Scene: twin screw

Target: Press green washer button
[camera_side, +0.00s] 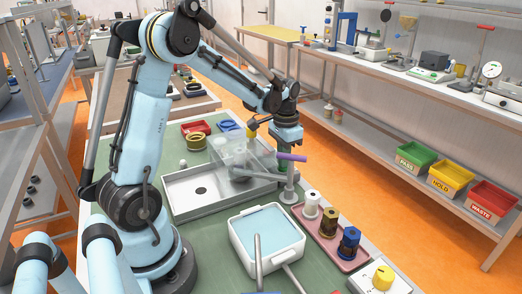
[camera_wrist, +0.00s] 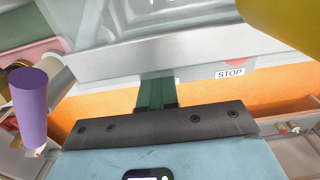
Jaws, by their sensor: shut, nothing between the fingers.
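A clear-walled box (camera_side: 240,157) stands over the pale tray at mid-table, with a pale shape inside it. I take it for the washer, but cannot be sure. In the wrist view a pale panel (camera_wrist: 140,62) crosses the upper part, with a STOP label (camera_wrist: 230,73) and part of a red button above it. I cannot make out a green button in either view. My gripper (camera_side: 252,131) is small beside the top of the clear box, shut and empty. A blurred yellow shape (camera_wrist: 285,20) fills the wrist view's upper right corner.
A purple cylinder (camera_side: 292,157) sticks out beside the box, near a grey post (camera_side: 289,188). A blue-topped white basin (camera_side: 267,232) and a pink tray (camera_side: 340,246) with several spools stand nearer. Red and blue containers lie behind. Green tabletop shows between them.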

